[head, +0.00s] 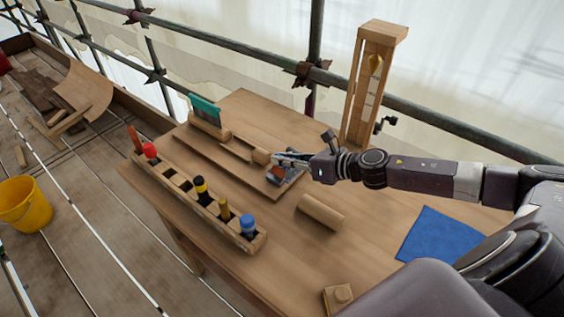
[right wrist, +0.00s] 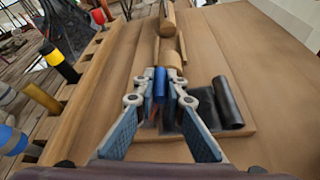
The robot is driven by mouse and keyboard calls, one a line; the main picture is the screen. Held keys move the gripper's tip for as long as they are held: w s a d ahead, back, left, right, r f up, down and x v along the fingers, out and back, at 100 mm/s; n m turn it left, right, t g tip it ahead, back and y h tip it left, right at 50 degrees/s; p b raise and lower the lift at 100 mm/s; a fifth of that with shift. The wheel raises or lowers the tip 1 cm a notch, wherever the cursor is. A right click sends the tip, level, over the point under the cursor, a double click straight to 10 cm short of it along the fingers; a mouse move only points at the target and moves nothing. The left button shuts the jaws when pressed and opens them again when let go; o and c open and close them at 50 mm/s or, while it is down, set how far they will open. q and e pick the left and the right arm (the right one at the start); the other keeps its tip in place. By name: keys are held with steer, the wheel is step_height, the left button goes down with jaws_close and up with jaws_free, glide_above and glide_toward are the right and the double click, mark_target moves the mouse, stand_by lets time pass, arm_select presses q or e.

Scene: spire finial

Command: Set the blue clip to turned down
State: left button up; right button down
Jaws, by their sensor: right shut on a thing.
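The blue clip (right wrist: 160,84) shows in the right wrist view as a narrow blue piece between my right fingertips (right wrist: 161,76). It stands at the near end of a wooden board (right wrist: 104,92), by a round wooden end piece. My right gripper (head: 284,157) is shut on the clip; in the head view the fingers hide most of it. The clip looks upright between the fingers, but its exact setting is hard to tell. A dark rolled sheet (right wrist: 229,103) lies just right of the fingers. My left gripper is not in view.
A wooden rack (head: 180,188) with several coloured-handled tools runs beside the board. A turquoise-topped piece (head: 205,108) stands at the board's far end. A wooden cylinder (head: 320,212), blue cloth (head: 440,236), small block (head: 338,299) and tall wooden frame (head: 357,95) are on the table.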

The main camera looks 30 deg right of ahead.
steer(key=m+b, duration=0.1)
steer(key=b, duration=0.1)
steer(key=d+f+m+y+b, duration=0.1)
steer(key=b, duration=0.1)
steer(key=shift+w+d+f+m+y, duration=0.2)
steer(key=shift+w+d+m+y, duration=0.05)
steer(key=shift+w+m+y, duration=0.1)
steer(key=shift+w+d+f+m+y+b, duration=0.1)
steer(key=shift+d+f+m+y+b, duration=0.15)
steer(key=shift+m+y+b, duration=0.35)
steer(key=c, duration=2)
jaws_free()
steer(key=shift+o, duration=0.2)
steer(key=shift+v, duration=1.7)
steer(key=v, duration=0.8)
steer(key=shift+s+r, duration=0.25)
steer(key=shift+r, duration=0.05)
